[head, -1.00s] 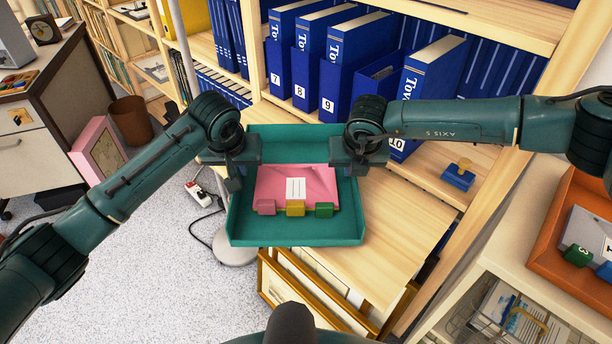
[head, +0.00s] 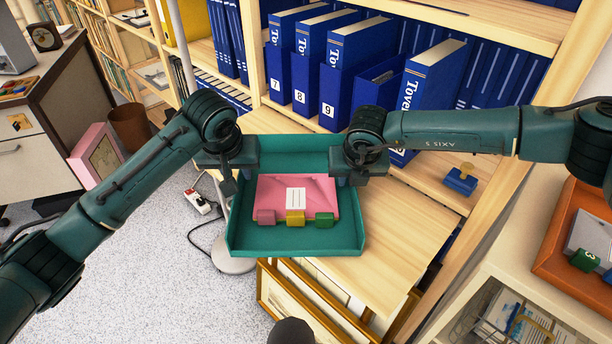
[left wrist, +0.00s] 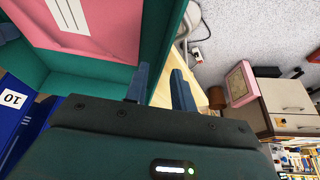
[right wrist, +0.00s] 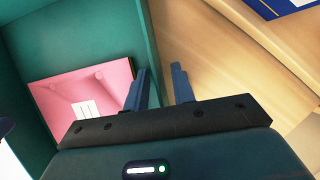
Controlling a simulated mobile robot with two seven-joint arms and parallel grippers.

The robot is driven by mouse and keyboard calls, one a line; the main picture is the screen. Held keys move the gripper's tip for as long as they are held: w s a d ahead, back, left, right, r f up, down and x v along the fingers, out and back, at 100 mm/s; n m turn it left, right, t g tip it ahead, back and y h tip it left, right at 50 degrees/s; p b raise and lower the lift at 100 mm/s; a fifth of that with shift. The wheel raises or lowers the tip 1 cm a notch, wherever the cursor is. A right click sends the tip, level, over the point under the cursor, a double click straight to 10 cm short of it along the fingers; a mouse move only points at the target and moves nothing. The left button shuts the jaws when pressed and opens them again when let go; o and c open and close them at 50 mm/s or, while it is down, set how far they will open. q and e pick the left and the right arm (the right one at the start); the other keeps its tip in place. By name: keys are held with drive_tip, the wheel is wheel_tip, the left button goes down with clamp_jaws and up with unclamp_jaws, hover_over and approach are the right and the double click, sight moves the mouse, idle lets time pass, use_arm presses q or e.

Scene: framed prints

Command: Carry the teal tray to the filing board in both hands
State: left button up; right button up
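The teal tray (head: 295,240) sits on a pale wooden board (head: 395,245) in the middle of the head view, its left side by the board's edge. It holds a pink folder (head: 270,190) with a white label and pink, yellow and green tabs along its near edge. My left gripper (head: 232,180) is at the tray's left wall, its fingers (left wrist: 160,80) apart with the wall between them. My right gripper (head: 352,175) is at the right wall, its fingers (right wrist: 158,82) also spread around that wall. I cannot tell which surface is the filing board.
Numbered blue binders (head: 305,75) stand close behind the tray. A blue stamp-like object (head: 461,180) is on the shelf at right. An orange tray (head: 560,235) is farther right. Framed prints (head: 300,295) lean below the board. A power strip (head: 198,200) lies on the floor.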

use_arm(q)
drive_tip(key=v, duration=0.8)
drive_tip(key=shift+r, duration=0.1)
use_arm(e)
drive_tip(key=shift+r, duration=0.2)
use_arm(q)
drive_tip(key=shift+s+r, duration=0.2)
drive_tip(key=shift+r, duration=0.2)
use_arm(e)
drive_tip(key=v, duration=1.1)
drive_tip(key=shift+s+r, duration=0.25)
drive_tip(key=shift+r, duration=0.05)
